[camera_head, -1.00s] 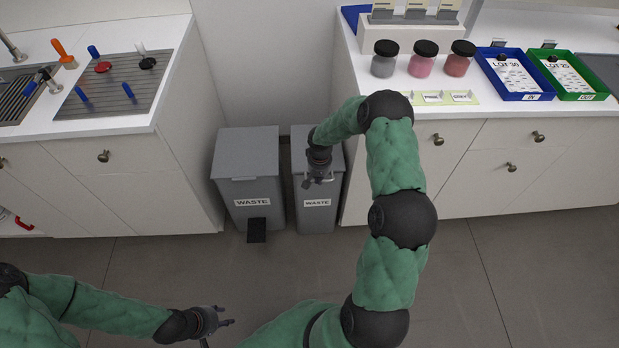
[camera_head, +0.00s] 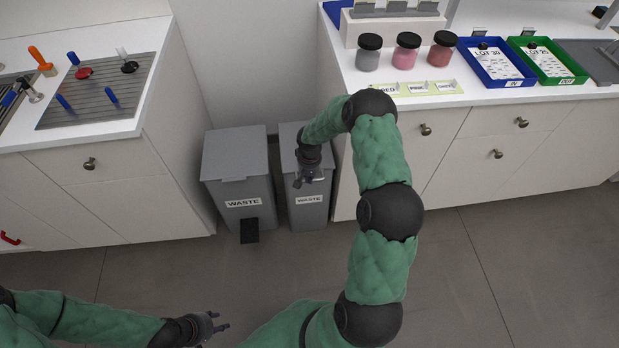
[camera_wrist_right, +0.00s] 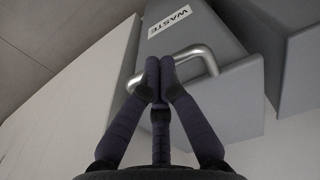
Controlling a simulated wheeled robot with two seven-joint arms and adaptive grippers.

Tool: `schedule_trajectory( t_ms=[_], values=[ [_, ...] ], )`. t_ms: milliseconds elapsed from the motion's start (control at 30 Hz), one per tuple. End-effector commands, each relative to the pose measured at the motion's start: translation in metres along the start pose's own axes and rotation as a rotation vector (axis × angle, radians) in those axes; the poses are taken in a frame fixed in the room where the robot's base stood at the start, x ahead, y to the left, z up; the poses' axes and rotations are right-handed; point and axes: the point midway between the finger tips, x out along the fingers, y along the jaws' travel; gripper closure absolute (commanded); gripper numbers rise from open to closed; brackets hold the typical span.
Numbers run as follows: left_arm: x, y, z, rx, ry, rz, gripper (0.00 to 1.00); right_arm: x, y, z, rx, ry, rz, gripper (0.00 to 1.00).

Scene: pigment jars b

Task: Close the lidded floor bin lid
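Two grey floor bins marked WASTE stand side by side: a wider left bin (camera_head: 236,190) with a black pedal (camera_head: 250,231), and a narrower right bin (camera_head: 310,212). The left bin's lid (camera_head: 234,153) looks down. The right bin's lid (camera_head: 291,140) is partly hidden by my arm, and I cannot tell whether it is fully down. My right gripper (camera_head: 303,182) is at the upper front of the narrower bin. In the wrist view its fingertips (camera_wrist_right: 160,66) meet across a metal handle (camera_wrist_right: 198,55); I cannot tell whether they grip it. My left gripper (camera_head: 222,325) is open and empty, low over the floor.
A left counter (camera_head: 80,143) and a right counter (camera_head: 345,75) flank the bins. Jars (camera_head: 406,52), a blue tray (camera_head: 527,76) and a green tray (camera_head: 577,72) sit on the right one. The floor (camera_head: 200,275) in front is clear.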

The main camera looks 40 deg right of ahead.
Motion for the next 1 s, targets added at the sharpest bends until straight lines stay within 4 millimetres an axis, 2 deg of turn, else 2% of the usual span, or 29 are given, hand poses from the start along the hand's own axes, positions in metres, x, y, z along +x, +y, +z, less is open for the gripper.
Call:
schedule_trajectory(
  t_ms=[33,167,300,600,800,1000],
  values=[
    [-0.008,0.003,0.000,0.000,0.000,0.000,0.60,-0.014,0.000,-0.005,0.000,0.008,0.000,1.00],
    [-0.022,0.008,0.001,0.000,0.000,0.000,0.60,-0.041,-0.001,-0.010,0.000,0.013,0.000,1.00],
    [-0.028,0.010,0.001,0.000,0.000,0.000,0.60,-0.050,-0.001,0.017,-0.002,0.010,0.000,1.00],
    [-0.040,0.014,0.001,0.000,0.000,0.000,0.60,-0.072,-0.001,0.059,-0.001,0.012,0.000,1.00],
    [-0.042,0.015,0.002,0.000,0.000,0.000,0.60,-0.079,-0.001,0.073,-0.001,0.013,0.000,1.00],
    [-0.043,0.015,0.002,0.000,0.000,0.000,0.60,-0.080,-0.001,0.077,-0.001,0.013,0.000,1.00]
  ],
)
